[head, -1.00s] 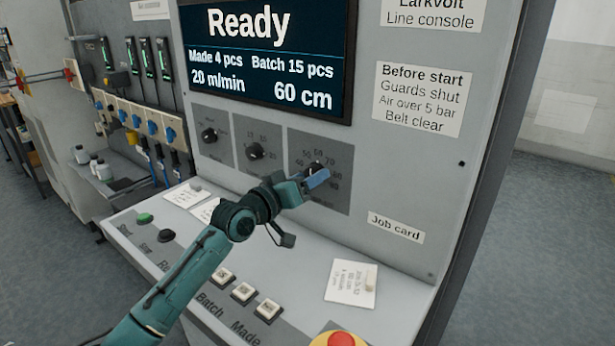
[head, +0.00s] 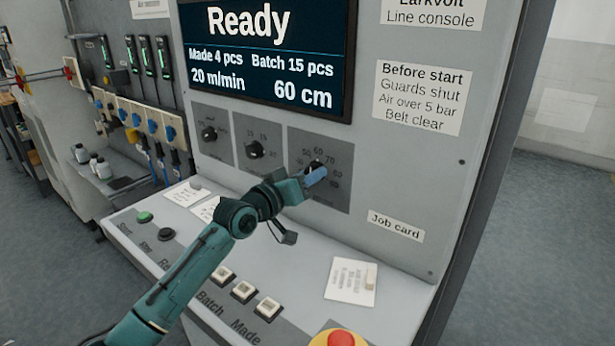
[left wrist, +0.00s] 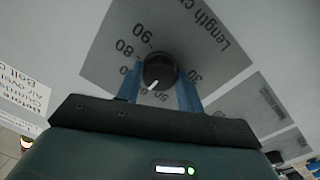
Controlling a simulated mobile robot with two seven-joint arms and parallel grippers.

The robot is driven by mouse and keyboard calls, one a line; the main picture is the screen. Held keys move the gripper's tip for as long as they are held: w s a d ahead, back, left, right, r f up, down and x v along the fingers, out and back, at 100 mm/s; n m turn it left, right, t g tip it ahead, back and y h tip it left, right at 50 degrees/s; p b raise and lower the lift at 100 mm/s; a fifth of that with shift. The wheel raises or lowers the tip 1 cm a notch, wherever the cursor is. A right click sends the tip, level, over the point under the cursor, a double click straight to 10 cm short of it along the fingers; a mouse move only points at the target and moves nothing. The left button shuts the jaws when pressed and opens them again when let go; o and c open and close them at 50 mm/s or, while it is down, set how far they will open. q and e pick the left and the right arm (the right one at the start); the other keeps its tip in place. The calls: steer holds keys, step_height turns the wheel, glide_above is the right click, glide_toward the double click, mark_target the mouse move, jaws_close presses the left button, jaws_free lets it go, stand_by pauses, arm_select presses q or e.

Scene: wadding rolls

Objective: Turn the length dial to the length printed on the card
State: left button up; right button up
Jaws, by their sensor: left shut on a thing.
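The length dial (left wrist: 160,70) is a black round knob with a white mark, on a dark grey plate printed with numbers. In the left wrist view its mark points down and slightly left, towards the partly hidden numbers between the fingers. My left gripper (head: 314,177) is shut on this dial, one blue finger on each side; the fingers also show in the left wrist view (left wrist: 159,90). The screen (head: 268,55) reads Ready and 60 cm. The job card (head: 351,282) lies on the sloping desk below the "Job card" label; its print is too small to read surely. My right gripper is not in view.
Two other dials (head: 209,134) (head: 255,149) sit left of the length dial. The desk below carries a green button (head: 144,217), a black button (head: 166,235), several white buttons and a red stop button (head: 341,339). A notice (head: 421,97) is on the panel at right.

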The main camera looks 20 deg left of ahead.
arm_select(q)
steer(key=shift+d+r+m+y+p, duration=0.1)
steer(key=shift+m+y+p, duration=0.3)
steer(key=shift+m+p, duration=3.35)
steer(key=shift+r+m+y+b, duration=0.1)
steer(key=shift+m+y+b, duration=0.25)
steer(key=shift+m, duration=7.3)
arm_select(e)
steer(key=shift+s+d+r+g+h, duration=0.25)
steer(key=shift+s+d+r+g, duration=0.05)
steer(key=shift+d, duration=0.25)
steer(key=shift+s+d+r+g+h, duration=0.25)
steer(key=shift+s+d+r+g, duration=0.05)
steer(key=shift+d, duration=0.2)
